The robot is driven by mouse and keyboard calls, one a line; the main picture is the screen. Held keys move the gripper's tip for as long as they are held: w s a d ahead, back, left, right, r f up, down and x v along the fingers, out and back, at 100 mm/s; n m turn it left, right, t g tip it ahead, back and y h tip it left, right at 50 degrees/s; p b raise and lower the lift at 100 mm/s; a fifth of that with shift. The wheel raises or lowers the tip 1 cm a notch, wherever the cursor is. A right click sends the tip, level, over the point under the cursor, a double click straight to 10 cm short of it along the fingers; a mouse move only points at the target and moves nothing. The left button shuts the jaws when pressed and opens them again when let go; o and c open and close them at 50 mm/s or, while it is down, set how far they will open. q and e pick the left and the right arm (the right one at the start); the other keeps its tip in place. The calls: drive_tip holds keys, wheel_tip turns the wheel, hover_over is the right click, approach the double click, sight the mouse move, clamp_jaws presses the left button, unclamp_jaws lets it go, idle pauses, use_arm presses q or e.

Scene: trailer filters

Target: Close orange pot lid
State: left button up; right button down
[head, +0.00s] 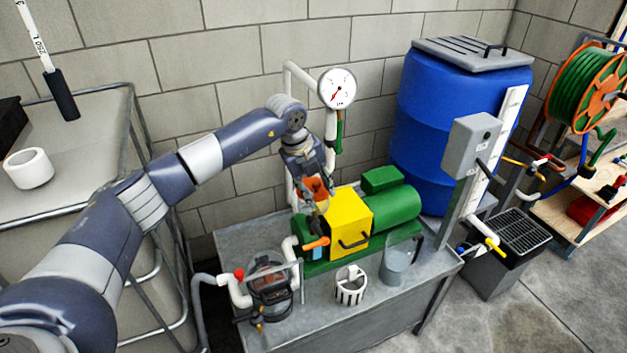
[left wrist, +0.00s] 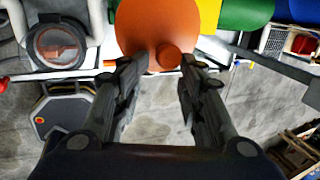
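The orange lid (head: 318,187) shows beside the yellow block, partly hidden by my left gripper. In the left wrist view the lid (left wrist: 150,22) is a large orange disc with a short round knob (left wrist: 168,56) at its near edge. My left gripper (head: 312,207) is at the lid. In the left wrist view my left gripper (left wrist: 163,66) is open, with one finger on each side of the knob and a gap visible. I cannot tell whether a finger touches it. The pot under the lid is mostly hidden. My right gripper is not in view.
The yellow block (head: 349,224) and green motor (head: 395,208) are right of the lid. A pressure gauge (head: 337,88) stands behind. A clear-topped filter housing (head: 270,285), white basket (head: 350,284) and clear jug (head: 397,262) stand in front on the grey bench (head: 330,318).

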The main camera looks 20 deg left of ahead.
use_arm(q)
drive_tip(key=d+v, duration=0.1)
drive_tip(key=v, duration=1)
idle(0.5)
